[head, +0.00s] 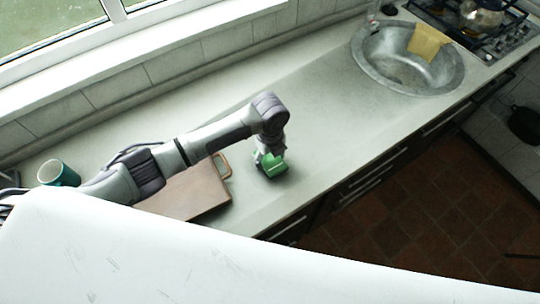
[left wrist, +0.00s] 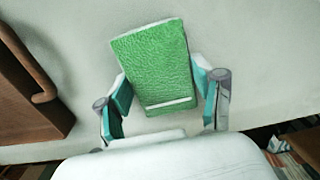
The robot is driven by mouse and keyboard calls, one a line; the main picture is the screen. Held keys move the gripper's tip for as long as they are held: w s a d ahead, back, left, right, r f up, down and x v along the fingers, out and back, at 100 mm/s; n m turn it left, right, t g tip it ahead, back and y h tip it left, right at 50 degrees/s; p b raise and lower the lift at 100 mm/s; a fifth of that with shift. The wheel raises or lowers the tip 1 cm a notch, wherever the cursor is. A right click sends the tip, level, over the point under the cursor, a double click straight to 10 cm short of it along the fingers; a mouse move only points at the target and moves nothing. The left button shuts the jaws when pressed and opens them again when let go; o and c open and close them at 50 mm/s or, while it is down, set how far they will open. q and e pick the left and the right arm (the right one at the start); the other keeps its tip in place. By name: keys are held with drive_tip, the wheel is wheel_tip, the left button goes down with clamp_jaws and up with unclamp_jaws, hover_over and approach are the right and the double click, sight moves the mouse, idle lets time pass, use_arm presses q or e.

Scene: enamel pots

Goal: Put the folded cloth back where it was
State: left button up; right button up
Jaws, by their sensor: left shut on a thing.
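The green folded cloth (head: 273,166), with a pale stripe near one edge, is at my left gripper (head: 266,158), over the counter just right of the wooden board. In the left wrist view the cloth (left wrist: 158,62) sits between the two fingers of my left gripper (left wrist: 162,94), which is shut on it from both sides. The far part of the cloth sticks out beyond the fingertips. I cannot tell whether the cloth touches the counter. My right gripper is not in view.
A brown wooden board (head: 185,196) with a handle lies under my left arm; it also shows in the left wrist view (left wrist: 25,95). A teal mug (head: 58,173) stands far left. A yellow cloth (head: 427,42) hangs over the metal sink (head: 375,75). The counter (head: 320,120) between is clear.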

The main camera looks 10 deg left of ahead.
sight(270, 159)
use_arm(q)
drive_tip(key=shift+f, duration=0.15)
drive_tip(key=o, duration=1.1)
drive_tip(key=shift+r, duration=0.3)
wheel_tip(270, 159, up, 12)
drive_tip(key=b, duration=0.1)
drive_tip(key=shift+b, duration=0.4)
drive_tip(key=shift+f, duration=0.2)
